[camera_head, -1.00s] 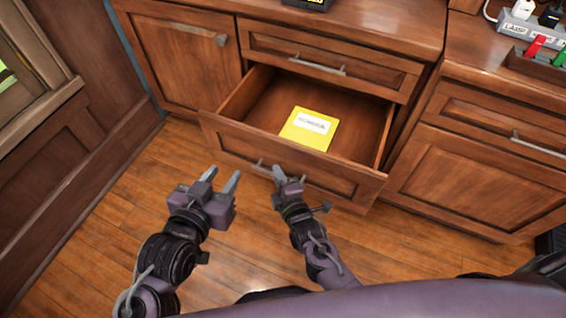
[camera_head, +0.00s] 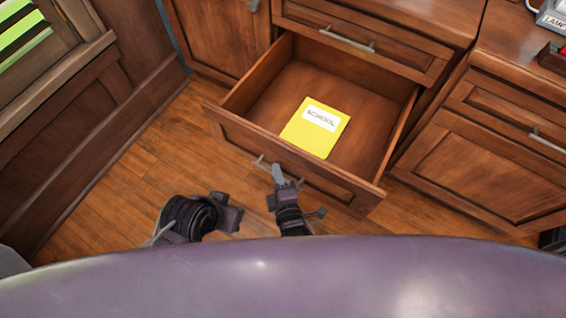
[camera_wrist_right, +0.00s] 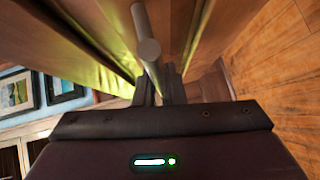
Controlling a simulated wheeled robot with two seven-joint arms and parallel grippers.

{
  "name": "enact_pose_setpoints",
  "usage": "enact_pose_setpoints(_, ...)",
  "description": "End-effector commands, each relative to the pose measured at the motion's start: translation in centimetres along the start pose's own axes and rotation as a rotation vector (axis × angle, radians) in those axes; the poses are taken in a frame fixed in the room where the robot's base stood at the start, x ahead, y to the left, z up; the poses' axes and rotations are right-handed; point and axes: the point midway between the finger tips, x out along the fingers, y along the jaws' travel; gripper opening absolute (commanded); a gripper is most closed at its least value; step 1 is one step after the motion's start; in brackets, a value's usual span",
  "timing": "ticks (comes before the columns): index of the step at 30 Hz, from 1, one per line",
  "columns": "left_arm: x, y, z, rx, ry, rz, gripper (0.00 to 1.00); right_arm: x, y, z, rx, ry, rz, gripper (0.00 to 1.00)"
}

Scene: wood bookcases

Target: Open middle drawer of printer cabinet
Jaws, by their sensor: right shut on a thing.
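The middle drawer (camera_head: 290,165) of the wooden cabinet is pulled well out, and its inside shows. A yellow folder or book labelled "SCHOOL" (camera_head: 316,128) lies flat on the drawer floor. My right gripper (camera_head: 279,175) is at the drawer's front and shut on its metal bar handle (camera_head: 262,161). In the right wrist view the handle (camera_wrist_right: 146,45) runs between the fingers of my right gripper (camera_wrist_right: 160,90). My left gripper (camera_head: 228,212) is low, left of the right one and apart from the drawer; its fingers are not clear enough to tell their state.
The shut top drawer (camera_head: 360,45) is above the open one. A cabinet door (camera_head: 215,35) is at the left, and another cabinet (camera_head: 490,150) stands at the right. Wood floor (camera_head: 130,190) is free at the left, beside a panelled wall (camera_head: 85,120).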

Motion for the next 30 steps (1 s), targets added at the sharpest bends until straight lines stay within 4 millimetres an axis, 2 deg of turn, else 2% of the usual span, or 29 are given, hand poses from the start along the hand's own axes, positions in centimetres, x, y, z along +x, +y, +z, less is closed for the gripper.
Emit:
enact_pose_setpoints(6, -0.1, -0.3, 0.2, -0.006, -0.025, -0.007, 0.36, -0.7, -0.3, -0.7, 0.000, 0.001, -0.002, 0.00)
enact_pose_setpoints(16, -0.1, -0.4, 0.3, -0.007, -0.027, -0.008, 0.36, -0.7, -0.3, -0.7, 0.000, 0.001, -0.002, 0.00)
enact_pose_setpoints(17, -0.1, -0.4, 0.3, -0.007, -0.026, -0.008, 0.36, -0.7, -0.3, -0.7, 0.000, 0.001, -0.002, 0.12)
enact_pose_setpoints(18, -0.1, -0.4, 0.3, -0.007, -0.026, -0.008, 0.36, -0.7, -0.3, -0.7, 0.000, 0.001, -0.002, 0.18)
enact_pose_setpoints(26, -0.1, -0.4, 0.2, -0.007, -0.025, -0.007, 0.36, -0.7, -0.2, -0.7, 0.000, 0.001, -0.001, 0.19)
enact_pose_setpoints(30, -0.4, -0.4, 0.2, -0.009, -0.031, -0.008, 0.36, -1.7, -0.2, -0.7, 0.000, 0.001, -0.002, 0.19)
